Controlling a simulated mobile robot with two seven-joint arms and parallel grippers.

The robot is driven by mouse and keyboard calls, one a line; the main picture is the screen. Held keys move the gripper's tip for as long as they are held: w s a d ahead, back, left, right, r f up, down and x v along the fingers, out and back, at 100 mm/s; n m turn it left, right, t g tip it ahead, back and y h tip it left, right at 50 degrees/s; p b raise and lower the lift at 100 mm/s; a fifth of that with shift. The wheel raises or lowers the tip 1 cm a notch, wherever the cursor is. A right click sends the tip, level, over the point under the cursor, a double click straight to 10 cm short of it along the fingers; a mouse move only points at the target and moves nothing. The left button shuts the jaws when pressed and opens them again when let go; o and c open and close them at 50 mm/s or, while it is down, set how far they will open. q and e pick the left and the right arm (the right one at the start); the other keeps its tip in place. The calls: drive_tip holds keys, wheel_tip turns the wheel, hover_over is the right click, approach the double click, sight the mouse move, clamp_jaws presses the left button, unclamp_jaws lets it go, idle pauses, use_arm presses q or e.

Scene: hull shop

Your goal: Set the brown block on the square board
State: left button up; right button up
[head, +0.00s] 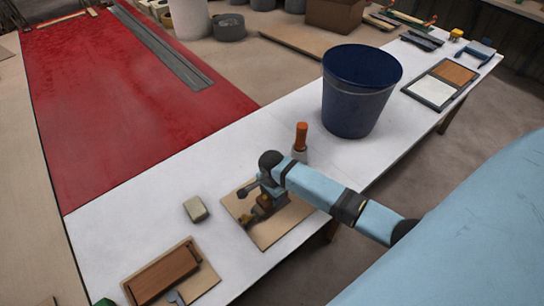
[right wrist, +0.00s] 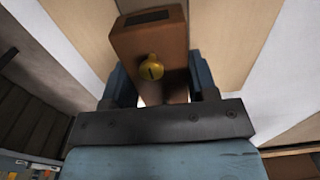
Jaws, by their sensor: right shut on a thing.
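My right gripper (head: 262,204) is over the tan square board (head: 270,234) on the white table in the head view. In the right wrist view my right gripper (right wrist: 162,88) is shut on a brown block (right wrist: 150,42), with a finger on each side. The block has a yellow knob and a dark slot in its top. The tan board (right wrist: 236,38) shows beyond it. In the head view the arm and gripper hide most of the block. I cannot tell whether the block touches the board. My left gripper is not in view.
A second board (head: 203,283) with a long brown block (head: 162,274) lies at lower left. A small beige block (head: 195,209) sits left of the square board. An orange-handled tool (head: 301,137) and a dark blue bucket (head: 358,95) stand behind.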

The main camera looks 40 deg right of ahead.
drive_tip(key=shift+f, duration=1.6)
drive_tip(key=shift+f, duration=0.1)
drive_tip(key=o, duration=1)
drive_tip(key=shift+c, duration=0.2)
